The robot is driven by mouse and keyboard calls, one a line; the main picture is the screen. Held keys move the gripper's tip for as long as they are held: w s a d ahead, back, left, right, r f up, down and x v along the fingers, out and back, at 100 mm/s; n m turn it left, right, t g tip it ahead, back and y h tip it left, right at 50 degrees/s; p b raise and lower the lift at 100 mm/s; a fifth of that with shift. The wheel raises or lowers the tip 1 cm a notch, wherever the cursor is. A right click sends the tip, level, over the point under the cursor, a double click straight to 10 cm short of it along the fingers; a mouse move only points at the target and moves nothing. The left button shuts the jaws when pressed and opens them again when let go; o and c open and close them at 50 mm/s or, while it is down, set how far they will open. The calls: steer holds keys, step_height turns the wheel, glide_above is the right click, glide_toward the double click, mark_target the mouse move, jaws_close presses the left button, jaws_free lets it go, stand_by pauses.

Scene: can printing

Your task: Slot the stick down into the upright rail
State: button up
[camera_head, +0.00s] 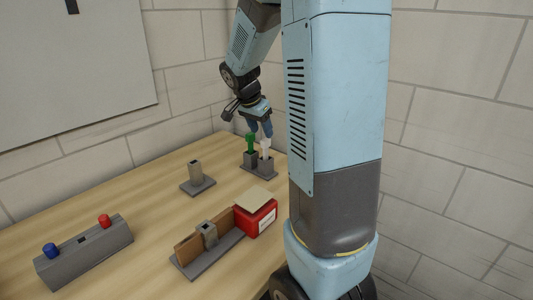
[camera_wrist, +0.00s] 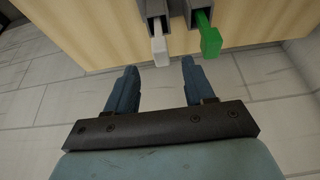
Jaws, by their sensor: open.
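A white stick (camera_head: 265,149) and a green stick (camera_head: 250,142) stand upright in a grey double holder (camera_head: 259,171) at the table's far right. In the wrist view the white stick (camera_wrist: 160,50) lies roughly between the fingers' lines, just beyond their tips, and the green stick (camera_wrist: 210,38) is to its right. My gripper (camera_head: 260,131) is open and empty just above the sticks. A grey upright post with a hollow top (camera_head: 195,173) stands on a flat base left of the holder. Another grey hollow post (camera_head: 208,234) stands nearer. I cannot tell which is the rail.
A red box (camera_head: 255,219) with an open tan lid and a brown panel (camera_head: 188,250) stand near the front post. A grey block (camera_head: 85,257) with a blue knob (camera_head: 49,250) and a red knob (camera_head: 104,220) is at the left. The wooden table (camera_head: 140,200) is clear between them.

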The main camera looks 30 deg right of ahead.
mark_target(265, 139)
steer(key=shift+x, duration=3.45)
steer(key=shift+w, duration=0.15)
steer(key=shift+c, duration=0.4)
jaws_close()
